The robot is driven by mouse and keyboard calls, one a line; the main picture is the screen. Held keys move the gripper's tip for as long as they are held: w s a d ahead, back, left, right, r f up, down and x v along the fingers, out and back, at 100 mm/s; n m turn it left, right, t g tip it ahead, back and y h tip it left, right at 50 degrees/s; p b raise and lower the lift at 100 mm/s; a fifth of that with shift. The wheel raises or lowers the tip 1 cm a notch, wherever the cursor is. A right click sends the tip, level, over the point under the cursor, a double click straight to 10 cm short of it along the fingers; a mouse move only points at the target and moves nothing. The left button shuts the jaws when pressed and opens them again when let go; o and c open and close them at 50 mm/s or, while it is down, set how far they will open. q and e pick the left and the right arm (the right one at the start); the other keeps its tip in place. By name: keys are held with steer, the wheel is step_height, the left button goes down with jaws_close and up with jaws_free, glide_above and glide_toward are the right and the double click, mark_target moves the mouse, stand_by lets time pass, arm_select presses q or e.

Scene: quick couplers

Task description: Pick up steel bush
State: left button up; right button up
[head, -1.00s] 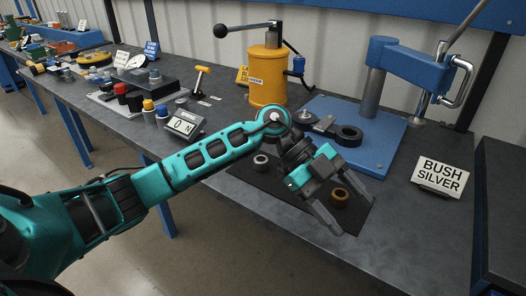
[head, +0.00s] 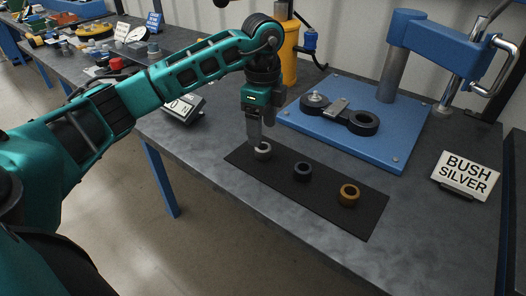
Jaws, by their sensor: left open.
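The steel bush (head: 263,154), a light silver-grey ring, stands at the left end of the black mat (head: 330,208). My left gripper (head: 259,143) points straight down right at the steel bush, its fingertips at or just above the ring's top. It is open, though the fingers overlap in this view and the gap does not show. I cannot tell whether they touch the bush. A dark bush (head: 302,172) is in the middle of the mat and a brass-coloured bush (head: 349,195) is at its right. My right gripper is out of view.
A blue press (head: 392,140) stands behind the mat, with dark parts on its base. A sign reading BUSH SILVER (head: 466,175) is at the right. A yellow cylinder (head: 290,55) stands behind my arm. The bench is clear in front of the mat.

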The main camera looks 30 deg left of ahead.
mark_target(263, 146)
arm_select(q)
step_height(263, 146, down, 6)
steer(key=shift+w+a+r, duration=0.1)
steer(key=shift+a+r, duration=0.05)
stand_by(0.3)
steer(key=c, duration=1.2)
